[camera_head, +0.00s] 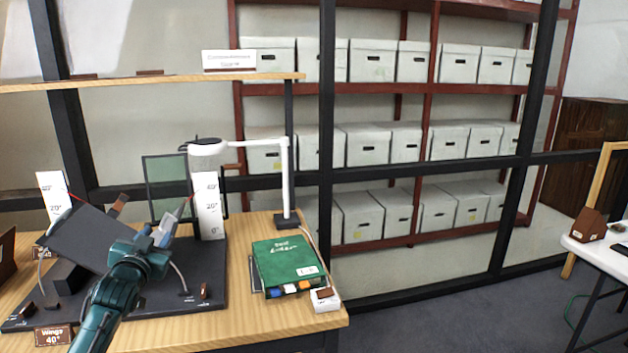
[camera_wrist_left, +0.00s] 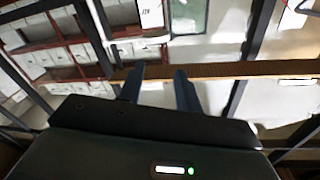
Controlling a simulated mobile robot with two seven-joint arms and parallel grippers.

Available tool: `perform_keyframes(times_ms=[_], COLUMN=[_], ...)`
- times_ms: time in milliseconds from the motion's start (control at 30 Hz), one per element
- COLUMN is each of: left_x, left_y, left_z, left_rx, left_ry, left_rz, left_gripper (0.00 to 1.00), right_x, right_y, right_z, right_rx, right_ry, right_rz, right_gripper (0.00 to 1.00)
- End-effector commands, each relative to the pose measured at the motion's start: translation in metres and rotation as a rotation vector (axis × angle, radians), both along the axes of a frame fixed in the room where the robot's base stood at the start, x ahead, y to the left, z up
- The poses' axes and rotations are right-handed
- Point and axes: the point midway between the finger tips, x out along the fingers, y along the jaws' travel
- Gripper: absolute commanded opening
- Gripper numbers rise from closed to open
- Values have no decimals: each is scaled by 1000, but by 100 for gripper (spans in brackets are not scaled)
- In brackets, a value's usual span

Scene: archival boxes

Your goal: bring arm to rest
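My left arm (camera_head: 118,296) comes in from the bottom left, above the wooden desk. My left gripper (camera_head: 168,228) is raised over the dark board (camera_head: 215,275), beside a tilted dark panel (camera_head: 88,238). In the left wrist view its two blue fingers (camera_wrist_left: 160,90) stand apart with nothing visible between them. I cannot tell from the head view whether the gripper touches the panel. My right arm and gripper are not in view.
White angle-marked posts (camera_head: 208,205) stand near the gripper, and a white lamp (camera_head: 287,175) is to the right. A green box (camera_head: 288,262) lies on the desk (camera_head: 262,318). A shelf (camera_head: 150,82) crosses above. Floor to the right is clear up to a white table (camera_head: 602,255).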

Motion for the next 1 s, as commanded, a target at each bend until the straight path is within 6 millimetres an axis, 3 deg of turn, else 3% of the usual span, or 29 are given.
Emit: perform_keyframes(times_ms=[67,167,367,467,600,800,900,1000], left_x=[-4,-25,-80,-121,-189,-294,-338,-370], left_y=[-2,-25,-68,-94,-131,-177,-193,-204], left_z=[-26,-65,-139,-179,-226,-268,-275,-278], left_rx=[-41,-40,-62,-84,-133,-225,-270,-305], left_ry=[98,137,237,299,391,518,569,607], left_rz=[3,-33,-102,-143,-196,-252,-267,-273], left_gripper=[35,35,35,35,35,35,35,35], right_x=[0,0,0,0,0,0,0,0], right_y=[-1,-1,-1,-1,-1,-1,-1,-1], right_z=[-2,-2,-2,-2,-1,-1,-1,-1], right_rx=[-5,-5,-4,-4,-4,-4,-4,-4], right_ry=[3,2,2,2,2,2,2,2], right_rz=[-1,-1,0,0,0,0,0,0], right_gripper=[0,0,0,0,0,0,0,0])
